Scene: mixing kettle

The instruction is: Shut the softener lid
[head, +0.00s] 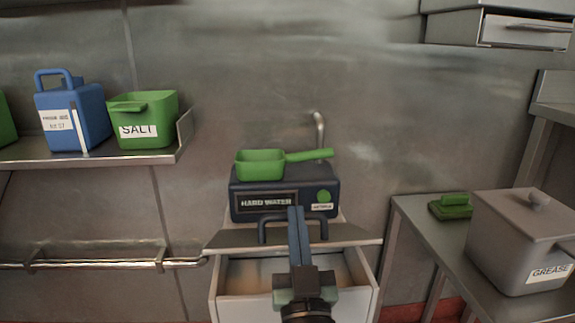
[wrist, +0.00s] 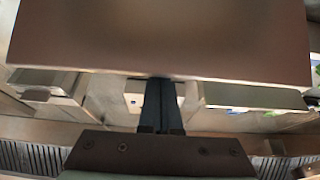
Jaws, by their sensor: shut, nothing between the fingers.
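My gripper (head: 296,210) is shut and empty, its dark fingers pointing away toward the wall. In the head view it overlaps the dark handle (head: 265,230) on the front of the dark blue box labelled HARD WATER (head: 235,206). A grey plate (head: 352,236) lies beneath that box, over a pale open-topped bin (head: 367,300); I cannot tell which part is the softener lid. In the wrist view the shut fingers (wrist: 160,90) reach the lower edge of a large brown panel (wrist: 160,40). Contact there is unclear.
A green scoop (head: 262,165) rests on the dark blue box. A shelf at left holds a blue jug (head: 90,105) and a green SALT bin (head: 160,105). A rail (head: 100,264) runs below. At right a bench holds a GREASE pot (head: 510,245) and a green brush-like item (head: 452,207).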

